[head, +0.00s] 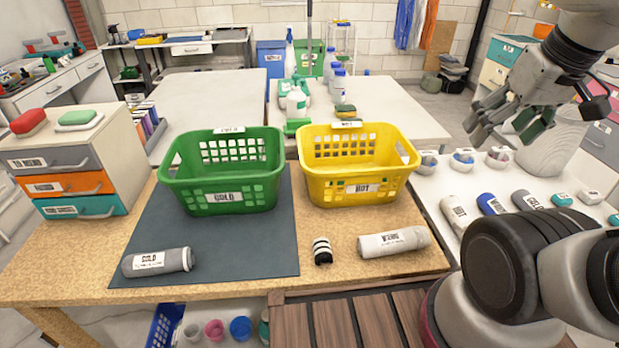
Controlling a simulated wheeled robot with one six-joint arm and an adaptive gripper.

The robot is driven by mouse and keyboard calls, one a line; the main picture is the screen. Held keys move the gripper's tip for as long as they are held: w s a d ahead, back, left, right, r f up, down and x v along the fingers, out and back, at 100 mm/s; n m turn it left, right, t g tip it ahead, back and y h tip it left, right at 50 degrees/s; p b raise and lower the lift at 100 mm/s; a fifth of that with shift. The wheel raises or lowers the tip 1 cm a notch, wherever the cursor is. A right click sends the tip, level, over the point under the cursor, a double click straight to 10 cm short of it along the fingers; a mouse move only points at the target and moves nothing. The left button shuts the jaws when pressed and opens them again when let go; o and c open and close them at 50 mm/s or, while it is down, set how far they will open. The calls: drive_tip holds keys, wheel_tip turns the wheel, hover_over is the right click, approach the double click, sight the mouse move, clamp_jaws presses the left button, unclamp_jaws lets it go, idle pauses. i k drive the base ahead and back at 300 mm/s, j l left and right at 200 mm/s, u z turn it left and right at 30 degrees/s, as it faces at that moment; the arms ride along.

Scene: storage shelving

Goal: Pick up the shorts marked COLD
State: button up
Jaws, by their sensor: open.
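A grey rolled cloth bundle (158,262) with a white label reading COLD lies on the dark mat at the front left. Whether it is shorts cannot be told from its rolled shape. A second, dark bundle (527,201) whose label seems to read COLD lies on the white surface at the right. A light grey rolled bundle (394,242) with a label that is hard to read lies on the wooden table at the front right. My gripper (505,125) is at the upper right, open and empty, above the white surface and apart from all the bundles.
A green basket (222,197) marked COLD stands on the mat (222,240). A yellow basket (359,188) marked HOT stands to its right. A small striped black-and-white item (321,251) lies in front. Several bundles and bowls line the right surface. A drawer unit (64,184) stands left.

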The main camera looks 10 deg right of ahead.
sight(150, 264)
drive_tip(key=k+l+u, duration=0.1)
drive_tip(key=u, duration=0.4)
drive_tip(key=k+l+u, duration=0.1)
drive_tip(key=u, duration=0.4)
drive_tip(key=k+u, duration=0.1)
drive_tip(key=u, duration=0.4)
drive_tip(key=i+j+u, duration=0.25)
drive_tip(key=j, duration=0.25)
